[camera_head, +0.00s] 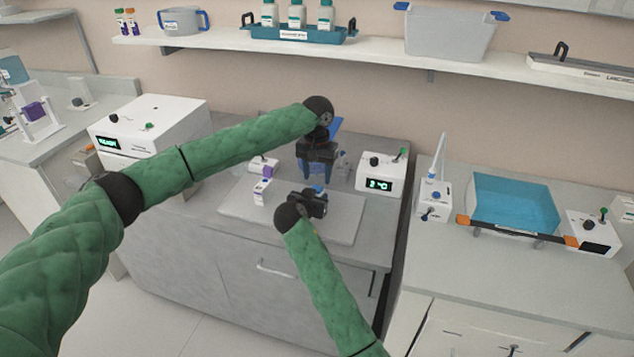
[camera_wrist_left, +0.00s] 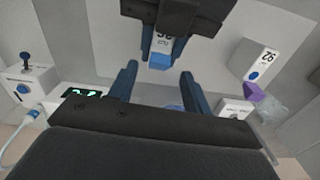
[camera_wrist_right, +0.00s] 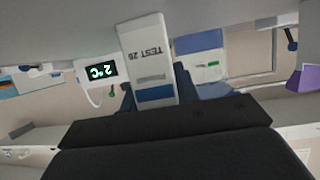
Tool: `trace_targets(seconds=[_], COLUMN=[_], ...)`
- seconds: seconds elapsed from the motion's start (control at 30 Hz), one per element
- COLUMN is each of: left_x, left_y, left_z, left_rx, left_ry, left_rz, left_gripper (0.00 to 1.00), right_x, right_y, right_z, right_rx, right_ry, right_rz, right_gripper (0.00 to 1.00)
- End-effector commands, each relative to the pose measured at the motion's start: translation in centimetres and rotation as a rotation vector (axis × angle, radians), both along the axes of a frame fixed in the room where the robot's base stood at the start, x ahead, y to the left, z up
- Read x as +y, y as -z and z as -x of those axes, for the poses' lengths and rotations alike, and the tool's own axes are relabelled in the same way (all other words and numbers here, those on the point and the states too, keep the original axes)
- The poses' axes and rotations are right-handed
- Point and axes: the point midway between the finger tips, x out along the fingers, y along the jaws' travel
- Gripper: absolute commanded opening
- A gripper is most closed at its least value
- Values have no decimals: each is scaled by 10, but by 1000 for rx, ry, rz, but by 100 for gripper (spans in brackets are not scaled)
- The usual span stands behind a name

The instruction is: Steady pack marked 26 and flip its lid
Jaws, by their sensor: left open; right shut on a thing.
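My right gripper (camera_head: 308,203) is shut on a small white pack with a blue band (camera_wrist_right: 150,60). Its label reads "TEST" and a number that looks like 26, though the last digit is unclear. It also shows in the left wrist view (camera_wrist_left: 160,52), mostly behind the dark right gripper. My left gripper (camera_head: 318,160) is open; in the left wrist view its blue fingers (camera_wrist_left: 157,88) stand apart with nothing between them, the held pack lying beyond the tips. A second white pack with a blue dot (camera_head: 261,192) stands on the pale board; its number (camera_wrist_left: 258,62) is hard to read.
The pale board (camera_head: 345,228) lies on the counter under both grippers. A white device showing 2 °C (camera_head: 380,176) stands to the right, a white box (camera_head: 150,125) to the left. The board's front right is clear.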

Motion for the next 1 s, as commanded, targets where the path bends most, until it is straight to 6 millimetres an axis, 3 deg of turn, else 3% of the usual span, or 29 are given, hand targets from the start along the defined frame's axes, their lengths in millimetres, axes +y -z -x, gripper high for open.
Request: trace_targets(seconds=[0.23, 0.63, 0.87, 1.0], left_x=[0, 0, 0, 0], left_y=[28, 33, 33, 34], left_z=[0, 0, 0, 1], left_rx=[0, 0, 0, -10], left_ry=[0, 0, 0, 1], left_rz=[0, 0, 0, 5], left_gripper=[49, 49, 4, 4], right_x=[0, 0, 0, 0], right_y=[0, 0, 0, 1], right_z=[0, 0, 0, 0], right_rx=[0, 1, 1, 1], right_ry=[0, 0, 0, 0], right_rz=[0, 0, 0, 0], right_gripper=[7, 7, 7, 7])
